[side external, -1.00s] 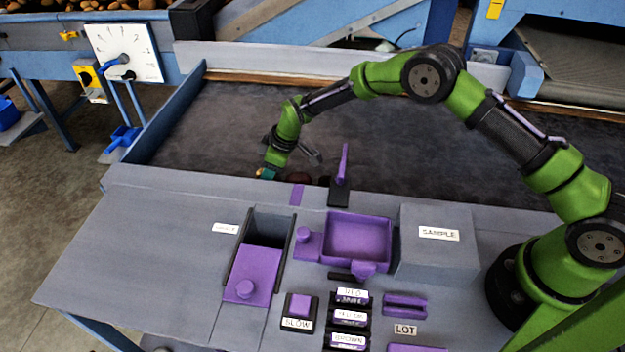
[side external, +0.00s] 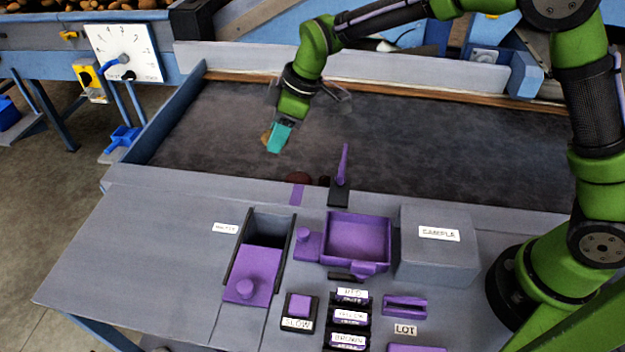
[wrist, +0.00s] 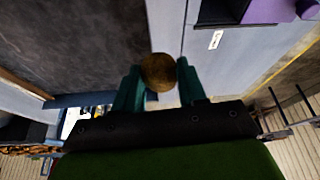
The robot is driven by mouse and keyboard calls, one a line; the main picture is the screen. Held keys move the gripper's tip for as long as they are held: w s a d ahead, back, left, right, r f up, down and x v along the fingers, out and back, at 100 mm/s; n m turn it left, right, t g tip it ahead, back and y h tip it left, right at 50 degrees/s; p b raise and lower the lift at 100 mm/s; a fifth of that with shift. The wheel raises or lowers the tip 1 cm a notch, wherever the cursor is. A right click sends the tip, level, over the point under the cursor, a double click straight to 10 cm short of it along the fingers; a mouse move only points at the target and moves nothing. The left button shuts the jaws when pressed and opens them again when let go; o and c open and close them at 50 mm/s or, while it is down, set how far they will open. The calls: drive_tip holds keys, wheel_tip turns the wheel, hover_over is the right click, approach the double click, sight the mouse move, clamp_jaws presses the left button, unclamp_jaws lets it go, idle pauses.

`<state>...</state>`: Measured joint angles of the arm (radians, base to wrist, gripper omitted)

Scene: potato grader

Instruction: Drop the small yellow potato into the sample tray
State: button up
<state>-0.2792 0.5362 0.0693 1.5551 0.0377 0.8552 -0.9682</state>
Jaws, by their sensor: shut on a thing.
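My gripper (side external: 275,138) is above the dark belt, with its teal fingers pointing down. It is shut on a small yellow-brown potato (wrist: 158,72), which sits between the two fingertips in the wrist view. In the side view the potato (side external: 265,137) is mostly hidden behind a finger. The purple sample tray (side external: 357,237) is on the grey panel, left of the grey box labelled SAMPLE. The tray looks empty. My gripper is to the left of the tray and farther back, apart from it.
A dark red potato (side external: 299,177) and a darker lump lie at the belt's near edge. A purple upright lever (side external: 342,165) stands between the belt and the tray. A chute with a purple sliding lid (side external: 252,274) is left of the tray.

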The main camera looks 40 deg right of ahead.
drive_tip(key=s+d+n, duration=0.2)
drive_tip(key=s, duration=1.2)
drive_tip(key=shift+s+d+f+n+g+y, duration=0.2)
drive_tip(key=shift+s+f+n, duration=0.25)
drive_tip(key=shift+s+f, duration=0.95)
drive_tip(key=shift+s+d+f+n+g+y, duration=0.1)
drive_tip(key=shift+s+d+f+n+g, duration=0.25)
drive_tip(key=shift+s+f, duration=1.1)
drive_tip(key=shift+s+d+f+n+g+y, duration=0.2)
drive_tip(key=shift+s+f+n, duration=0.45)
drive_tip(key=shift+f, duration=1.3)
drive_tip(key=shift+s, duration=0.15)
drive_tip(key=o, duration=1.1)
drive_tip(key=shift+o, duration=0.5)
drive_tip(key=shift+o, duration=1.3)
wheel_tip(320, 180, up, 7)
